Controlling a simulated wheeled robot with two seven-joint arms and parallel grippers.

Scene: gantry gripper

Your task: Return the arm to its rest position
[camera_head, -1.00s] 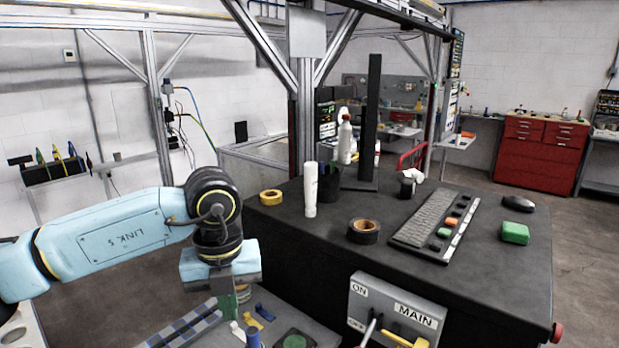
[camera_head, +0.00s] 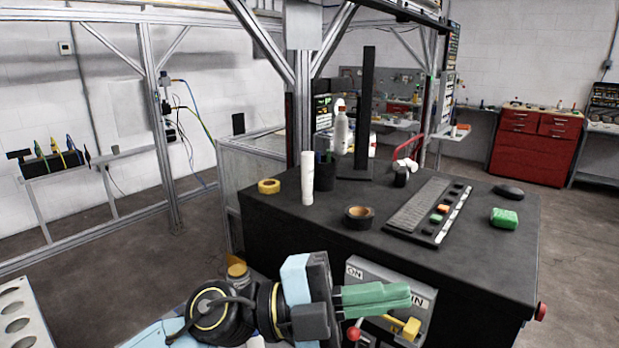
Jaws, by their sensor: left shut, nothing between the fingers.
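My left arm comes in from the bottom left, its light blue and black wrist low in the head view. My left gripper (camera_head: 408,297) has green fingers lying level and pointing right. The fingers are together with nothing between them. They are in front of the grey MAIN switch box (camera_head: 366,273) on the black cabinet and hide part of its lettering. Whether they touch the box I cannot tell. My right gripper is not in view.
Open floor (camera_head: 120,235) lies to the left.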

